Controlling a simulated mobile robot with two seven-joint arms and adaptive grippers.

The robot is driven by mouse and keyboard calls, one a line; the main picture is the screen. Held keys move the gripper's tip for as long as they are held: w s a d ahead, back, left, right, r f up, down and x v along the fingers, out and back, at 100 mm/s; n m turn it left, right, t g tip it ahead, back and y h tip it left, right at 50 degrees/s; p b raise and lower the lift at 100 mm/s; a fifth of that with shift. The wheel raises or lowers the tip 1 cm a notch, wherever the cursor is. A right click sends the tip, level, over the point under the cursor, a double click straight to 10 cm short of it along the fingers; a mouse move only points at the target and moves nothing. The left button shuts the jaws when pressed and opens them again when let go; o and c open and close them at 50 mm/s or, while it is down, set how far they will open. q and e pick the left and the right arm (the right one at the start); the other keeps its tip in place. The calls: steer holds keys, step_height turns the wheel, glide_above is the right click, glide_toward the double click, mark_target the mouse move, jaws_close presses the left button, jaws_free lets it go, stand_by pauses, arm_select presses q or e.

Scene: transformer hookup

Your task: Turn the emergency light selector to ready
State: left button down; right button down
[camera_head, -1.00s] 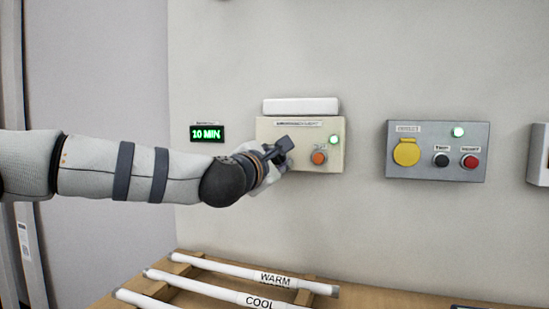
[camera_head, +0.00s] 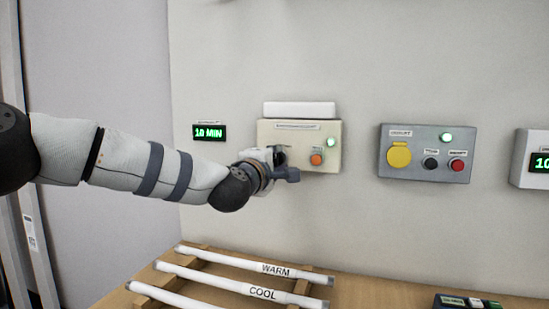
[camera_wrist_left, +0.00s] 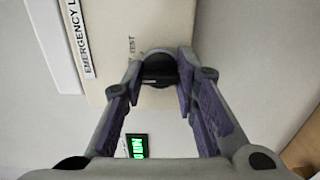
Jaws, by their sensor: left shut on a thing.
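The emergency light box (camera_head: 299,134) is a cream panel on the wall, with a white lamp bar (camera_head: 300,109) above it, a lit green lamp (camera_head: 331,142) and an orange button (camera_head: 316,160). The dark round selector knob (camera_wrist_left: 159,68) shows in the left wrist view, between the fingertips, beside a label reading TEST. My left gripper (camera_head: 282,165) is at the lower left part of the box. It is shut on the selector knob, with a finger on each side (camera_wrist_left: 158,78). The gripper hides most of the knob in the head view. My right gripper is not in view.
A green 10 MIN display (camera_head: 209,132) is on the wall to the left. A grey box (camera_head: 426,171) with a yellow cover and two buttons is to the right. Tubes marked WARM and COOL lie on a wooden rack (camera_head: 145,288) below. The wall between the boxes is clear.

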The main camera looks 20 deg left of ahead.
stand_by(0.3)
arm_select(q)
steer(key=c, duration=1.2)
jaws_free()
steer(key=shift+c, duration=0.2)
steer(key=s, duration=1.2)
steer(key=shift+a, duration=0.2)
